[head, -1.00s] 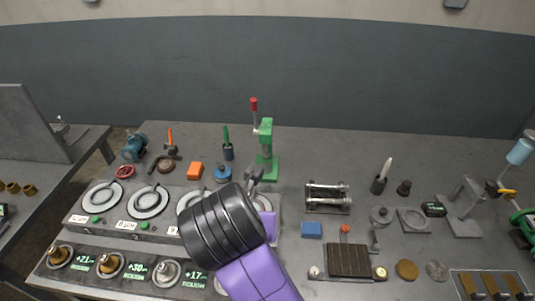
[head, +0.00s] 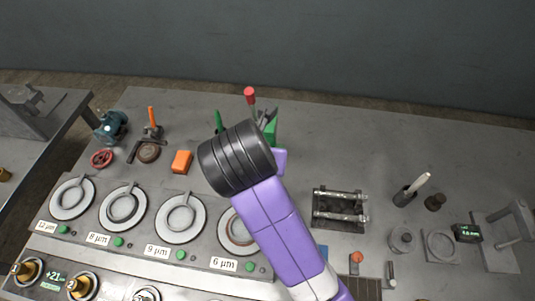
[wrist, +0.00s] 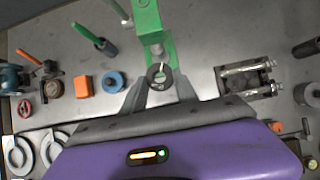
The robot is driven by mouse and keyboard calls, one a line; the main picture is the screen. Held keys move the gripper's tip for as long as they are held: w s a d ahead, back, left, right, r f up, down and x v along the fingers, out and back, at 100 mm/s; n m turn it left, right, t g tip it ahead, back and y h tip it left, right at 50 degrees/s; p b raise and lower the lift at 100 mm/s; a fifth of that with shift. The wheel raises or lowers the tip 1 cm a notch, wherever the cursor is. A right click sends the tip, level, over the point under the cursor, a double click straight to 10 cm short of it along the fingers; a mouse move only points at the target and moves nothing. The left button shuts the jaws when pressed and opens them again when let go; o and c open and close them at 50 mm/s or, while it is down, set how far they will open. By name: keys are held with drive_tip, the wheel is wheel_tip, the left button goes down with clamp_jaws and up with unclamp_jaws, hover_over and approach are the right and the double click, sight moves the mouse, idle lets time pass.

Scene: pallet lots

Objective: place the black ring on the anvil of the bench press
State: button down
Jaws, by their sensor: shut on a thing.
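The black ring (wrist: 153,76) is pinched between the fingertips of my gripper (wrist: 158,82) in the wrist view. A lighter patch shows through its hole. The green bench press (wrist: 149,22) stands just beyond the ring, and the ring overlaps the foot of the press in this view. I cannot tell the height of the ring over the anvil, and the anvil is not clearly seen. In the head view my gripper (head: 266,116) is in front of the press (head: 271,132); my wrist hides most of the press and the ring. The red lever knob (head: 249,92) shows above.
Left of the press are a blue round part (wrist: 112,82), an orange block (wrist: 83,86) and a green-handled tool in a cup (wrist: 106,47). A metal rack with rods (head: 340,207) stands to the right. Bare bench lies between press and rack.

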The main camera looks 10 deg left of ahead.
wheel_tip(320, 180, down, 10)
drive_tip(key=shift+f, duration=0.15)
drive_tip(key=w, duration=0.1)
drive_tip(key=w+p, duration=0.1)
drive_tip(key=w, duration=0.1)
drive_tip(key=shift+w+f, duration=0.25)
drive_tip(key=shift+f, duration=0.1)
drive_tip(key=shift+w, duration=0.6)
drive_tip(key=w, duration=0.3)
drive_tip(key=shift+w+d+p, duration=0.15)
drive_tip(key=shift+w+p, duration=0.1)
drive_tip(key=shift+p, duration=0.05)
drive_tip(key=shift+s+f, duration=0.15)
drive_tip(key=shift+f, duration=0.45)
drive_tip(key=shift+f, duration=0.15)
drive_tip(key=c, duration=0.9)
unclamp_jaws()
